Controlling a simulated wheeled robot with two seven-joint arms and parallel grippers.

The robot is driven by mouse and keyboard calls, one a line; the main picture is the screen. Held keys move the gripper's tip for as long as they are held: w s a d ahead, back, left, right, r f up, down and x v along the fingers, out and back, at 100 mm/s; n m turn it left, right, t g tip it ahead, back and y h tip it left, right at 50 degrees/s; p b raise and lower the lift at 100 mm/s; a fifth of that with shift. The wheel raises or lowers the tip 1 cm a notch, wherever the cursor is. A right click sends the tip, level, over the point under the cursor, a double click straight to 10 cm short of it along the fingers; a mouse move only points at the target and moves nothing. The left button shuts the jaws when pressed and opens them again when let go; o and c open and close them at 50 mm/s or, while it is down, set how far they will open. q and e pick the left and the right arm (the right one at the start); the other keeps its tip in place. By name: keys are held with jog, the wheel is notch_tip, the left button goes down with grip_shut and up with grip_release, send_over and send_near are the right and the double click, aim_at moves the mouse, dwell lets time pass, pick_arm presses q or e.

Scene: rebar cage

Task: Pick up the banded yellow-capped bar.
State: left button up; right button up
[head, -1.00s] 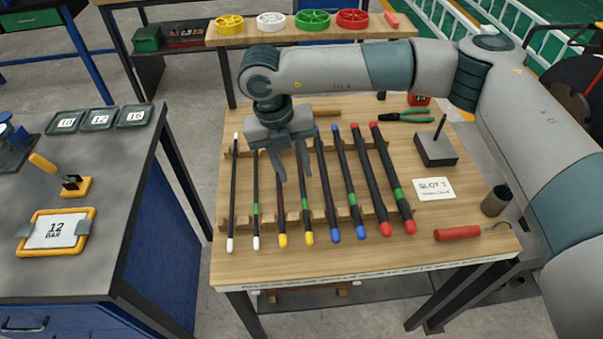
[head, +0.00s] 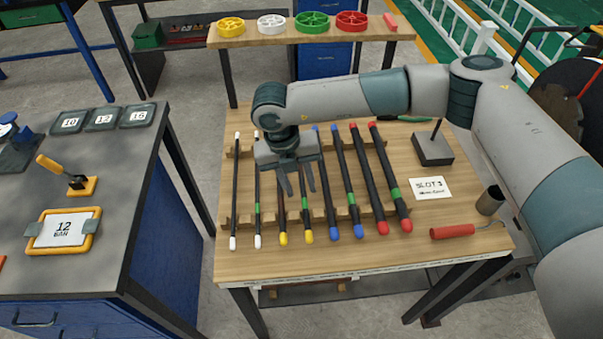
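The banded yellow-capped bar (head: 306,222) is a thin dark bar with a green band and a yellow cap at its near end. It lies on the notched wooden supports, and its far part is hidden by my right gripper. My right gripper (head: 301,190) points down over this bar, its two fingers apart, with nothing seen held between them. The fingertips appear just above the green band, one to each side of the bar in the picture; the exact height is hard to tell. A plain yellow-capped bar (head: 282,222) lies just to the left. My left gripper is not in view.
White-capped bars (head: 235,195) lie to the left, blue-capped (head: 349,190) and red-capped bars (head: 391,180) to the right. A slot card (head: 430,188), a red-handled hook tool (head: 453,231) and a dark block with a post (head: 433,148) occupy the table's right side.

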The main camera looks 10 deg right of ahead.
aim_at(304, 197)
jog(key=shift+d+f+p, duration=0.15)
jog(key=shift+f+p, duration=0.1)
jog(key=shift+f, duration=0.5)
jog(key=shift+d+f+p, duration=0.15)
jog(key=shift+f+p, duration=0.1)
jog(key=shift+f, duration=0.5)
jog(key=shift+r, duration=0.1)
grip_shut()
